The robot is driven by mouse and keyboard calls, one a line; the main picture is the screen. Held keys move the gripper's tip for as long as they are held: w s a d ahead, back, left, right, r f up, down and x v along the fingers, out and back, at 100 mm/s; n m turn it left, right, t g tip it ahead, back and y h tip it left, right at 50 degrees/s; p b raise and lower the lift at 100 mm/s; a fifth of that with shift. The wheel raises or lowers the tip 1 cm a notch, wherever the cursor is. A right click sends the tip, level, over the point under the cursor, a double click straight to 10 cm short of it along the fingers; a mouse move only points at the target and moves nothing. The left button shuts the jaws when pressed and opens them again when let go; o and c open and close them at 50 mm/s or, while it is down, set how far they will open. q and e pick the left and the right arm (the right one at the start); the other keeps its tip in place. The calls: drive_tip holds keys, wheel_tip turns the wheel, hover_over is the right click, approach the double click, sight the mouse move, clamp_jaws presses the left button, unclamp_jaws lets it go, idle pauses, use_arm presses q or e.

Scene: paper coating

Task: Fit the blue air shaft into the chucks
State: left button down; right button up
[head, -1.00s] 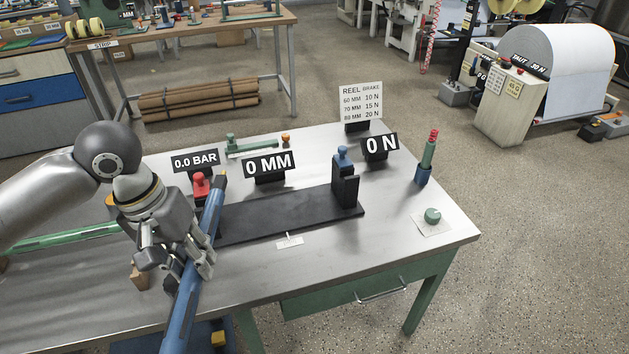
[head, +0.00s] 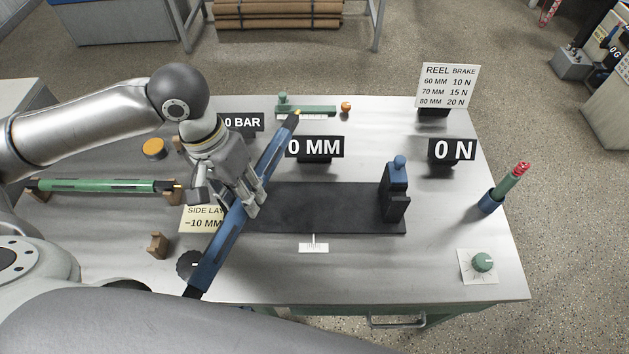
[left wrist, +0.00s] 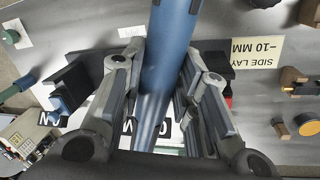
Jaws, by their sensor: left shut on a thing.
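The blue air shaft (head: 221,248) is held in my left gripper (head: 254,197), which is shut around its middle. The shaft slants from the lower left up to a yellow tip at the upper right, above the left end of the black base (head: 330,207). It also runs up through the left wrist view (left wrist: 168,45) between the fingers (left wrist: 160,85). The right chuck (head: 396,190), a dark block with a blue knob, stands at the base's right end. The left chuck is mostly hidden behind my gripper and the shaft; a bit of red shows in the wrist view. My right gripper is not in view.
A green shaft (head: 97,186) lies on wooden rests at the left. The displays "0 MM" (head: 315,148) and "0 N" (head: 452,150) stand behind the base. A red-topped green marker in a blue cup (head: 490,203) and a green dial (head: 482,262) are at the right.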

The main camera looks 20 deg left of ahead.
use_arm(q)
drive_tip(key=shift+s+a+r+p, duration=0.1)
drive_tip(key=shift+s+r+p, duration=0.2)
drive_tip(key=shift+s, duration=0.3)
drive_tip(key=shift+s+a+r+p, duration=0.15)
drive_tip(key=shift+s+r, duration=0.1)
drive_tip(key=shift+s, duration=0.35)
drive_tip(key=shift+d+f, duration=0.1)
drive_tip(key=shift+d, duration=0.15)
drive_tip(key=w+d+f+p, duration=0.2)
drive_tip(key=w+d+f, duration=0.4)
drive_tip(key=w+f, duration=0.6)
drive_tip(key=shift+w+f, duration=0.2)
drive_tip(key=shift+f, duration=0.3)
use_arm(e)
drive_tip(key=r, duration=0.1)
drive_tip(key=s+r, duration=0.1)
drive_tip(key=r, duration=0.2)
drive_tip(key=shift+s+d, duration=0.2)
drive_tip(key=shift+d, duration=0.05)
use_arm(q)
drive_tip(key=shift+d, duration=0.1)
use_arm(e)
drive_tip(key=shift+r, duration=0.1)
